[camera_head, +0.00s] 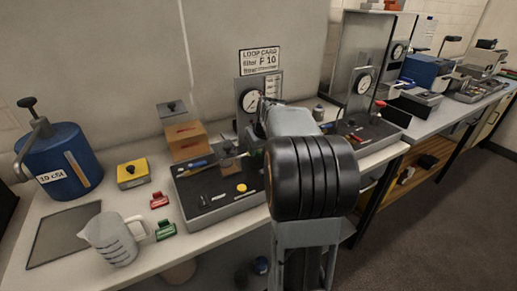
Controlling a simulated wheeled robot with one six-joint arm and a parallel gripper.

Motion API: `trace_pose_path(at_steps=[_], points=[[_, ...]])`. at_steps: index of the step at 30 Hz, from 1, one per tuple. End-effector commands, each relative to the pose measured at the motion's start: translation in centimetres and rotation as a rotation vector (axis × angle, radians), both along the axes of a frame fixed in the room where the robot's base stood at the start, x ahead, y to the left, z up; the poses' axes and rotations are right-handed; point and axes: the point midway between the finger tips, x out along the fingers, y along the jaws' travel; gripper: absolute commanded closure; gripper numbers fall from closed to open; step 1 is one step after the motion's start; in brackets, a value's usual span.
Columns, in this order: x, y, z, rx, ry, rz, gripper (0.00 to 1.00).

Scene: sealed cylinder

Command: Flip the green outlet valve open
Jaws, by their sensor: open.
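The gauge stand (248,100) with a round dial stands at the back of a dark base tray (212,202) on the bench. My arm reaches across the right side of this rig. My gripper (262,108) shows only in small part, close in front of the stand's right side; it is open, and my own arm hides most of it. A small green spot (253,152) shows beside my arm, low on the rig; I cannot tell whether it is the green outlet valve. The valve's handle position cannot be made out.
A green tag-like piece (166,230) and a red one (160,200) lie left of the tray. A clear jug (112,240), a blue drum (66,165) and a yellow box (132,173) stand further left. A second gauge rig (362,84) stands to the right.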

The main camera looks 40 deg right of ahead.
Motion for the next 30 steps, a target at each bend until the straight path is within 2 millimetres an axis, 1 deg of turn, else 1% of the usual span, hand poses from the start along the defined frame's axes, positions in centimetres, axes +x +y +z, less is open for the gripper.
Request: trace_pose_path(at_steps=[7, 8, 20, 21, 30], points=[[0.02, 0.01, -0.06, 0.000, 0.000, 0.000, 0.58], [0.02, 0.01, -0.06, 0.000, 0.000, 0.000, 0.60], [0.02, 0.00, -0.04, 0.000, 0.000, 0.000, 0.99], [0.01, 0.00, -0.03, 0.000, 0.000, 0.000, 1.00], [-0.01, -0.17, -0.04, -0.001, -0.001, 0.027, 1.00]])
